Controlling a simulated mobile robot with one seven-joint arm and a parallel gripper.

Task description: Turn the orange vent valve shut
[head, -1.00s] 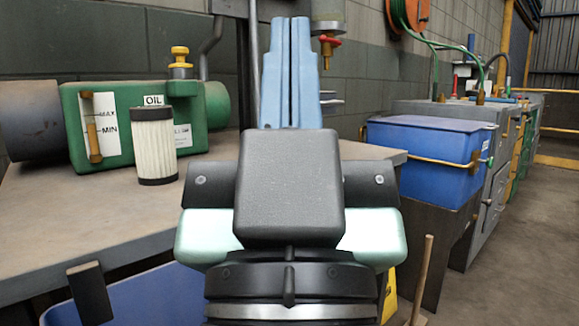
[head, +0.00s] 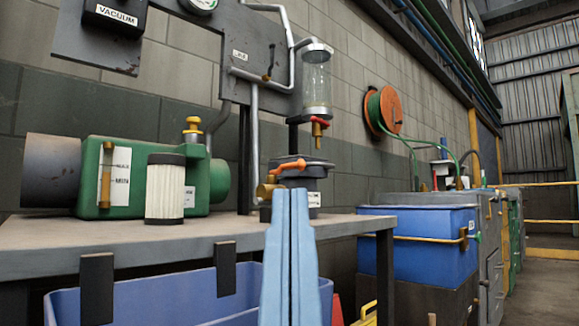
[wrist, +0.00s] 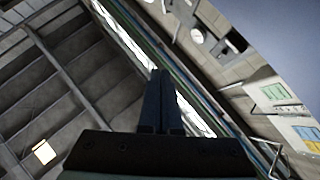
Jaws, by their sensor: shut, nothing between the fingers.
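The orange vent valve (head: 288,167) is a small orange lever. It sits beside a brass fitting on a dark round pot (head: 297,181) near the bench's right end. My gripper (head: 290,194) shows as two light blue fingers pointing up, pressed together with nothing between them. In the picture their tips are just below the lever and overlap the lower part of the pot; I cannot tell the gap in depth. In the wrist view the shut fingers (wrist: 160,74) point towards the roof, and the valve does not show.
A glass jar (head: 316,82) with a red-handled brass tap (head: 318,126) hangs above the pot. A green oil tank (head: 125,192) and a white filter (head: 165,188) stand left on the bench (head: 100,240). A blue bin (head: 185,298) is below the bench edge; a blue tank (head: 418,222) stands right.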

